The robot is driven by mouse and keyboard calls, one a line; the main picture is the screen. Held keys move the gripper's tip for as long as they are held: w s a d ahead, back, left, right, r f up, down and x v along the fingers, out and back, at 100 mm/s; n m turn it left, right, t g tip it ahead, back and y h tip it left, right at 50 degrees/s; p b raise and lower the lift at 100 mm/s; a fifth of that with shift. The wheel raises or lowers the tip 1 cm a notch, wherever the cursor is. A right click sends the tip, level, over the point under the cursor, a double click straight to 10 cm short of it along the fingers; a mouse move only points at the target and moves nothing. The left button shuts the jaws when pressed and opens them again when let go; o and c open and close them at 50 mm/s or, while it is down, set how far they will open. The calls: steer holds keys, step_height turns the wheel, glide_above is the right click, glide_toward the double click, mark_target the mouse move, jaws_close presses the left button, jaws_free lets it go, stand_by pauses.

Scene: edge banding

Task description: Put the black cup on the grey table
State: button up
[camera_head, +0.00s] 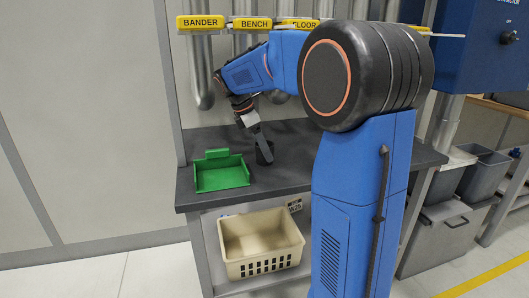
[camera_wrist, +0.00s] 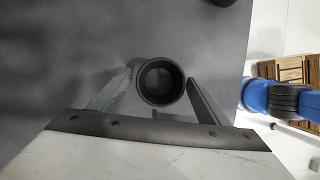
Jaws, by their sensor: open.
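The black cup (camera_wrist: 161,82) is seen from above in the wrist view, with its round rim and dark inside showing. It stands upright on the dark grey table (camera_wrist: 90,60). My gripper (camera_wrist: 159,79) is open, with one finger on each side of the cup. The left fingertip is very near the cup wall, and I cannot tell whether it touches. In the head view, my gripper (camera_head: 263,147) points down at the grey table (camera_head: 225,140), and the cup is dark and mostly hidden by it.
A green open bin (camera_head: 221,178) stands on the table left of my gripper. A cream basket (camera_head: 262,245) sits on the shelf below. Part of another dark round thing (camera_wrist: 223,2) shows at the wrist view's top edge. Grey bins (camera_head: 485,170) stand at right.

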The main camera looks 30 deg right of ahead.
mark_target(257, 154)
steer(key=v, duration=0.5)
steer(key=shift+a+r, duration=0.15)
steer(key=shift+r, duration=0.25)
steer(key=shift+s+a, duration=0.1)
steer(key=shift+s, duration=0.05)
steer(key=s+a+f+m+t+y, duration=0.1)
steer(key=s+a+f+m, duration=0.3)
steer(key=s, duration=0.6)
steer(key=s+a+f+m+t+y, duration=0.1)
steer(key=s+a+f+m+t, duration=0.2)
steer(key=s+f+m, duration=0.3)
steer(key=s+a+f+m+t+y, duration=0.2)
steer(key=s+a+f+m, duration=0.2)
steer(key=s, duration=1)
steer(key=shift+s+a+f+m, duration=0.4)
steer(key=shift+a+f, duration=0.2)
steer(key=shift+a, duration=0.25)
steer(key=shift+c, duration=0.4)
